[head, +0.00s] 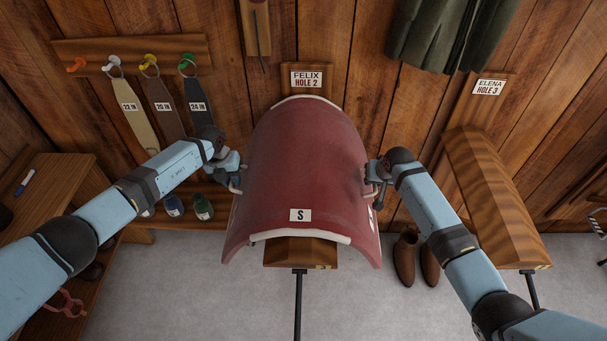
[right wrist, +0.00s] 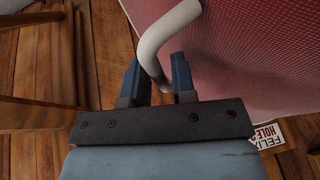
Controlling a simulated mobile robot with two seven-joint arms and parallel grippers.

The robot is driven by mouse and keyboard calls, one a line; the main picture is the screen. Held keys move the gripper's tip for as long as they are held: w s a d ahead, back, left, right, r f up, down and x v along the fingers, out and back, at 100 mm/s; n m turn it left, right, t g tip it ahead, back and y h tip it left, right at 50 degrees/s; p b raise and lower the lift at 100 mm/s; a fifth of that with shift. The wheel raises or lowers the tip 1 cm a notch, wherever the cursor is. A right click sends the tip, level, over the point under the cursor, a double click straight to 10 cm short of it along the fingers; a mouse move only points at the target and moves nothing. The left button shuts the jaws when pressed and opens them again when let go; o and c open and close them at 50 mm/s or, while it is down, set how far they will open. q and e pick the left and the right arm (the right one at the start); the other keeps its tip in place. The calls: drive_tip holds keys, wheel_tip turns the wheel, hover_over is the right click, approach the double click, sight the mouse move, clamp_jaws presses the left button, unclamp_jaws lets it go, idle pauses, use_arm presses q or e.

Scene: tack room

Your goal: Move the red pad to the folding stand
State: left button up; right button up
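The red pad (head: 305,160), curved with white edging and an "S" tag, lies draped over a wooden saddle rack (head: 300,252) under the "FELIX HOLE 2" sign. White loop handles stick out at its two sides. My left gripper (head: 234,182) is at the left handle; its fingers are too small to judge. My right gripper (head: 374,178) is at the right side. In the right wrist view its fingers (right wrist: 157,82) are apart, with the white handle (right wrist: 158,45) between them and a gap visible. Part of a dark-framed item (head: 597,222) at the right edge may be the folding stand; most is cut off.
An empty wooden rack (head: 490,195) under the "ELENA HOLE 3" sign stands at right, with brown boots (head: 405,258) below. A shelf bench (head: 50,190) and hanging straps (head: 165,110) are at left. A green garment (head: 450,35) hangs above. Grey floor lies in front.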

use_arm(q)
drive_tip(key=shift+f, duration=0.3)
use_arm(e)
drive_tip(key=shift+w+f, duration=0.1)
drive_tip(key=shift+f, duration=0.15)
use_arm(q)
drive_tip(key=shift+c, duration=0.5)
use_arm(e)
drive_tip(key=shift+c, duration=0.5)
use_arm(q)
clamp_jaws()
use_arm(e)
clamp_jaws()
use_arm(q)
drive_tip(key=shift+d, duration=0.1)
drive_tip(key=shift+r, duration=0.1)
use_arm(e)
drive_tip(key=shift+r, duration=0.1)
